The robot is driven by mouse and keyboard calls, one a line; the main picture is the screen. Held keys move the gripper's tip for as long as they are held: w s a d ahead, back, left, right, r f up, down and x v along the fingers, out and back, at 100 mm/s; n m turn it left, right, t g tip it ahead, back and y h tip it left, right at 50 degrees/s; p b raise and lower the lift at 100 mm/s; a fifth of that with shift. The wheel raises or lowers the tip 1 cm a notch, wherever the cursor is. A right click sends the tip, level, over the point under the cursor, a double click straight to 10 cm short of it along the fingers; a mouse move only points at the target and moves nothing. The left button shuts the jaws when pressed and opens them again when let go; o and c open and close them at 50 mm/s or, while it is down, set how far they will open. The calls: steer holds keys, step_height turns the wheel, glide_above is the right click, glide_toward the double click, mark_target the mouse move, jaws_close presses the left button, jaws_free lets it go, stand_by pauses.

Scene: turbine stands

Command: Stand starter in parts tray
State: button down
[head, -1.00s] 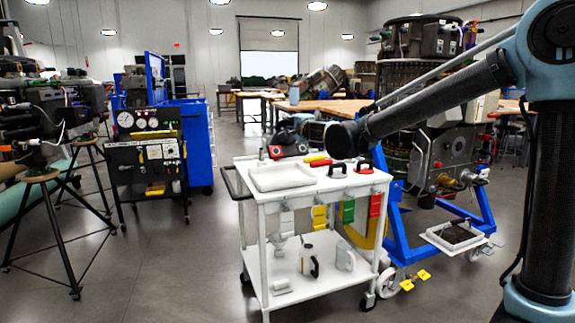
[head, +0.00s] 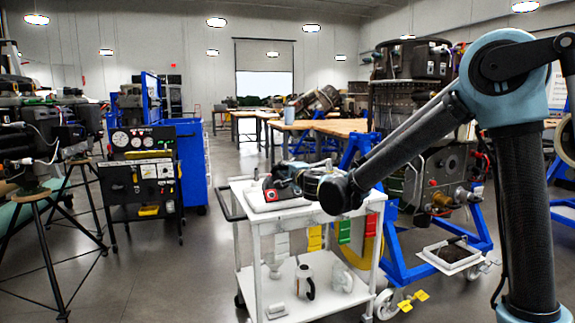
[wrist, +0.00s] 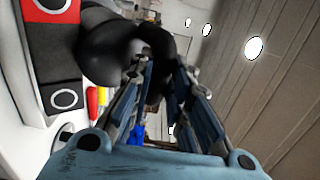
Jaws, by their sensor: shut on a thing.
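The white cart (head: 318,212) has a lower shelf with a mug-like container (head: 304,282) and other pale items. A blue engine stand (head: 405,255) is close on the right. Open floor lies to the left.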

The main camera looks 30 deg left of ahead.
steer(key=shift+d+f, duration=0.1)
steer(key=c, duration=1.5)
jaws_free()
steer(key=v, duration=1.2)
